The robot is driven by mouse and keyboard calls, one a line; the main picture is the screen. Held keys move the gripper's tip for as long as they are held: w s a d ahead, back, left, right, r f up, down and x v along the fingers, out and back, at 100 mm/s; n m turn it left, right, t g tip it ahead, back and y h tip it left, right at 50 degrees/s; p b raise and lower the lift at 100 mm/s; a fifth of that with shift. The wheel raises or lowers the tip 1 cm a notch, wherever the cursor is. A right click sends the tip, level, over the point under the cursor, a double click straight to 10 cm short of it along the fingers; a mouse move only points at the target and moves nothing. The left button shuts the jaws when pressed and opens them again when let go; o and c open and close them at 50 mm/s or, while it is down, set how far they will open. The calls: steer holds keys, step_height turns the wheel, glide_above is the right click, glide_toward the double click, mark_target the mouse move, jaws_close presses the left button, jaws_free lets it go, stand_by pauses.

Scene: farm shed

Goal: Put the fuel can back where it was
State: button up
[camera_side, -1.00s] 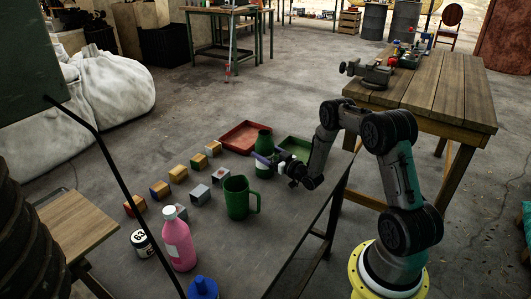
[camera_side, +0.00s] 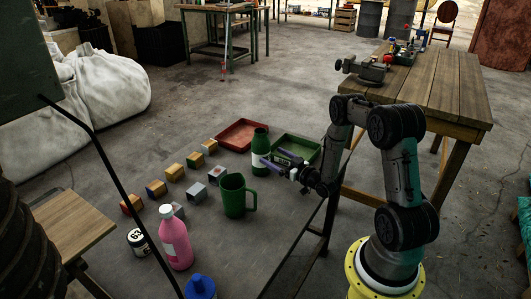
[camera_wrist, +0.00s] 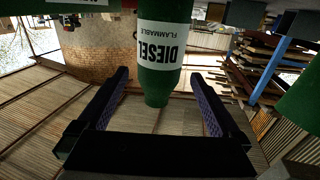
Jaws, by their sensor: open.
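The green fuel can (camera_side: 261,143) stands upright on the dark table in the side view, between the red tray (camera_side: 242,134) and the green tray (camera_side: 313,152). In the wrist view the can (camera_wrist: 157,82) appears upside down, with a white DIESEL FLAMMABLE label and its narrow neck toward the bottom. My gripper (camera_side: 280,160) is open and empty, just right of the can in the side view. In the wrist view its fingers (camera_wrist: 158,76) spread left and right of the can, with visible gaps. The can's far side is hidden.
A green mug (camera_side: 235,197) stands in front of the can. Several small blocks (camera_side: 174,173) lie in rows to the left. A pink bottle (camera_side: 175,243), a dark jar (camera_side: 138,242) and a blue-capped container (camera_side: 201,287) are nearer the camera.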

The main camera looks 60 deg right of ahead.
steer(key=v, duration=0.5)
steer(key=shift+n+g+y, duration=0.3)
steer(key=shift+n+g, duration=0.5)
steer(key=shift+g, duration=0.1)
steer(key=w+r, duration=0.5)
steer(key=shift+w+a+r, duration=0.1)
steer(key=shift+r, duration=0.05)
step_height(320, 180, up, 12)
steer(key=g, duration=0.3)
glide_above(263, 143)
steer(key=s+a, duration=0.3)
steer(key=a, duration=0.4)
steer(key=s+a+r+g, duration=0.2)
steer(key=s+a+r, duration=0.1)
steer(key=a+r, duration=0.2)
steer(key=s+a+r+g+y, duration=0.1)
steer(key=s+a, duration=0.4)
steer(key=s, duration=0.4)
steer(key=s+a+r+g+y, duration=0.1)
steer(key=s+a+g, duration=0.1)
steer(key=s+a, duration=0.3)
steer(key=s+a+r+n+g+y, duration=0.1)
steer(key=s+a, duration=0.5)
steer(key=s, duration=0.7)
steer(key=shift+r+g, duration=0.6)
